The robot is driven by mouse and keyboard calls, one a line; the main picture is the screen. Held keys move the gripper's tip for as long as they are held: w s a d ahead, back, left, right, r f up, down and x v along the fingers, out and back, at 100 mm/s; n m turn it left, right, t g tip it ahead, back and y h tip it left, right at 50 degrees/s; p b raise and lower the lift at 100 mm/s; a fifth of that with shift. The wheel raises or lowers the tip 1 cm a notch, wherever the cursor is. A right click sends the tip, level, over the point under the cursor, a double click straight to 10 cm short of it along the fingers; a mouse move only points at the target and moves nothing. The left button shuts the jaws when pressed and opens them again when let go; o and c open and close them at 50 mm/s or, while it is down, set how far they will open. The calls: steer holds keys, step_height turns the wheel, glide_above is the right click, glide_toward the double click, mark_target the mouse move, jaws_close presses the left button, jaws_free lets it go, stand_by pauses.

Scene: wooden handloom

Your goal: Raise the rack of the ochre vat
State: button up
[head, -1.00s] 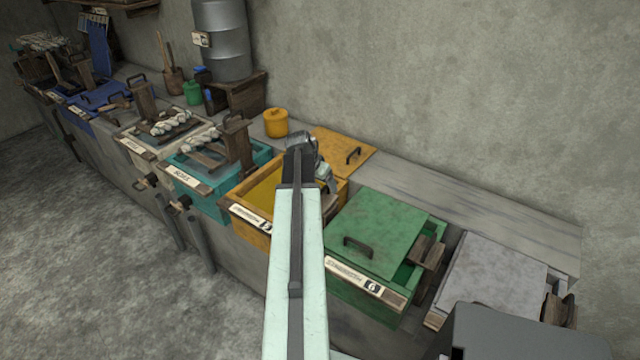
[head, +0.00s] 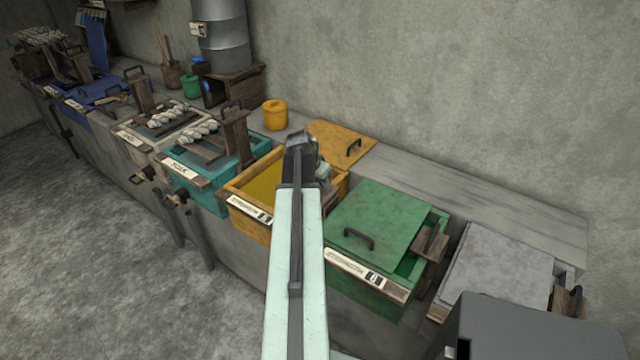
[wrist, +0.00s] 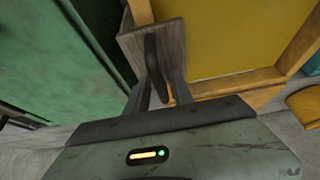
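The ochre vat (head: 236,192) stands in the middle of the row, uncovered, with yellow liquid inside. Its near wooden rim carries a label plate. In the wrist view its rim (wrist: 240,86) and liquid fill the upper right. A wooden rack post (wrist: 170,48) with a dark upright handle (wrist: 154,62) stands at the vat's side towards the green vat. My gripper (head: 302,145) is over that side of the vat and hides the post in the head view. In the wrist view my gripper's fingers (wrist: 162,84) are apart, one on each side of the handle's lower part. Contact is unclear.
The green vat (head: 380,290) with its lid on is close on the right, the teal vat (head: 205,198) on the left. The ochre lid (head: 338,144) lies on the bench behind, beside an ochre pot (head: 275,114). A grey-lidded vat (head: 500,268) is farther right.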

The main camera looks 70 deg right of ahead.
jaws_close()
step_height(320, 180, up, 18)
steer(key=p, duration=1.8)
steer(key=shift+r, duration=0.15)
steer(key=o, duration=1.5)
jaws_free()
steer(key=shift+o, duration=0.2)
step_height(320, 180, up, 7)
steer(key=p, duration=0.7)
